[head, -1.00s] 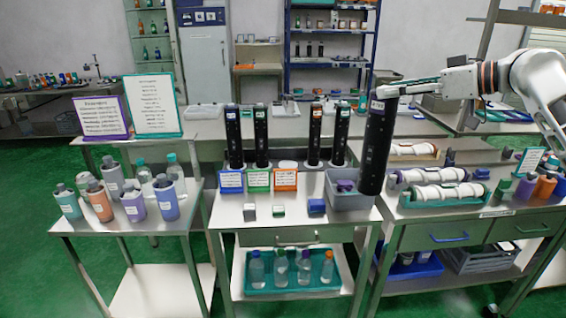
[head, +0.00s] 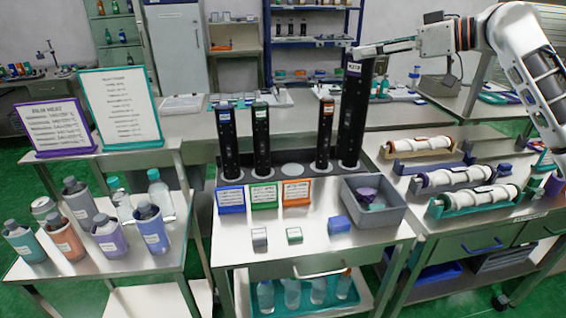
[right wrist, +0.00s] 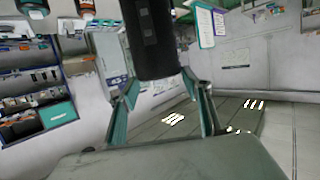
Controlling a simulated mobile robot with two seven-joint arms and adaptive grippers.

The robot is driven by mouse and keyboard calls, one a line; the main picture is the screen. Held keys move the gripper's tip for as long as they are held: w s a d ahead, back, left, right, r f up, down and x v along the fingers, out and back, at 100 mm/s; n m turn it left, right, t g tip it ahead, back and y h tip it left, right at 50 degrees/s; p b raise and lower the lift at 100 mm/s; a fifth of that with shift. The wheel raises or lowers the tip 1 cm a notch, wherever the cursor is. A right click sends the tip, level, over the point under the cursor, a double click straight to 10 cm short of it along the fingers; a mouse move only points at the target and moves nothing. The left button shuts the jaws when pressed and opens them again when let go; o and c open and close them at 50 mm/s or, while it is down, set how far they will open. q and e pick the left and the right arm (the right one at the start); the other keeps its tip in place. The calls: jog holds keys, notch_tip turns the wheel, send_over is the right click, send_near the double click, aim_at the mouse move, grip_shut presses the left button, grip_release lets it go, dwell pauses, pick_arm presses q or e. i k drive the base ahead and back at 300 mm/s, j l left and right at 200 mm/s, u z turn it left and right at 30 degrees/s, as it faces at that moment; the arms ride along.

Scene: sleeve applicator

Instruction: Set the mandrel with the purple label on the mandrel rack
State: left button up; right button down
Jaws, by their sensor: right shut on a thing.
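The mandrel with the purple label (head: 354,105) is a tall black cylinder, upright, with its label near the top. My right gripper (head: 366,50) is shut on its upper end, reaching in from the right. In the right wrist view the black mandrel (right wrist: 152,40) shows beyond the fingers. The mandrel rack (head: 291,171) is a dark strip with pale round seats. Blue-label (head: 227,145), green-label (head: 260,140) and orange-label (head: 325,135) mandrels stand on it. An empty seat shows between green and orange. The held mandrel overlaps the rack's right end; contact is unclear. My left gripper is out of view.
A grey bin (head: 390,215) sits at right front, beside a blue block (head: 339,224). White rollers in coloured cradles (head: 475,205) lie on the right bench.

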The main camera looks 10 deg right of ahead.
aim_at(292, 169)
jog(key=i+j, duration=0.2)
jog(key=i, duration=0.2)
jog(key=i+j, duration=0.25)
jog(key=i, duration=0.2)
